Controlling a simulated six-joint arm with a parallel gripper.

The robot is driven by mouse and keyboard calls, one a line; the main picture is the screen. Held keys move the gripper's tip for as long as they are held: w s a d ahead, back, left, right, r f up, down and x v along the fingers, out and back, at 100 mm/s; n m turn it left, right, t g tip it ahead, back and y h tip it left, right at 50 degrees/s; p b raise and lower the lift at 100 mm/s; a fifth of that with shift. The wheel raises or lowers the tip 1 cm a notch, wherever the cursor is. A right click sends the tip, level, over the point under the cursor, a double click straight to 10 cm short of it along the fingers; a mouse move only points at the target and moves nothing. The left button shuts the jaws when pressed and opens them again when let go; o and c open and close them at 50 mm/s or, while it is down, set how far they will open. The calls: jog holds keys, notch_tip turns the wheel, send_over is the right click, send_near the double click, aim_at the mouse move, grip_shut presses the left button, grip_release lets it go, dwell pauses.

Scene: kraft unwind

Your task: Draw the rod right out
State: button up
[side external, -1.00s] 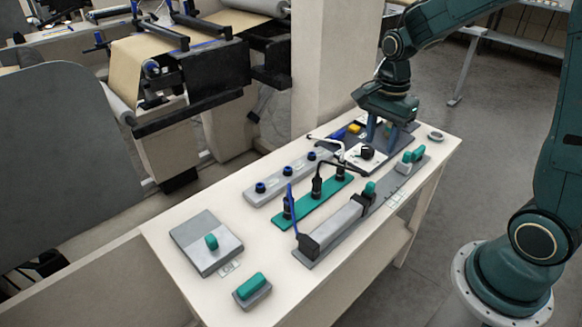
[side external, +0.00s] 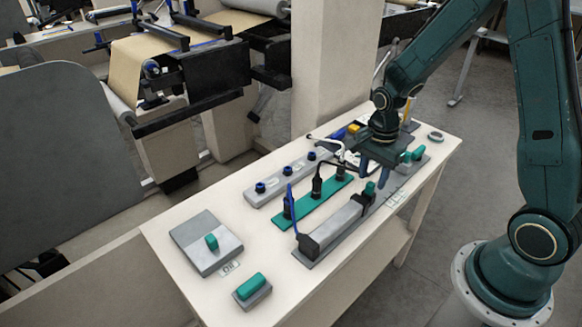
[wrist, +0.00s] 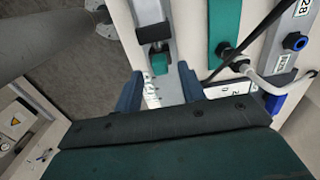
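A long grey housing (side external: 335,222) lies on a grey base plate on the bench, with a teal knob (side external: 370,188) at its far end. I take the knob to be the rod's handle; no bare length of rod is clear. In the wrist view, the knob (wrist: 160,63) sits at the end of the housing (wrist: 150,15). My gripper (side external: 375,174) is above the bench near the knob.
A teal strip (side external: 305,208) with black fittings and a bent handle runs beside the housing. Behind it is a grey block with blue knobs (side external: 286,181). Another teal piece (side external: 417,154) stands behind my gripper. A grey box (side external: 206,243) and a teal-topped block (side external: 251,287) stand at the near left.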

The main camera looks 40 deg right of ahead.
jog(key=shift+f, duration=1.45)
grip_shut()
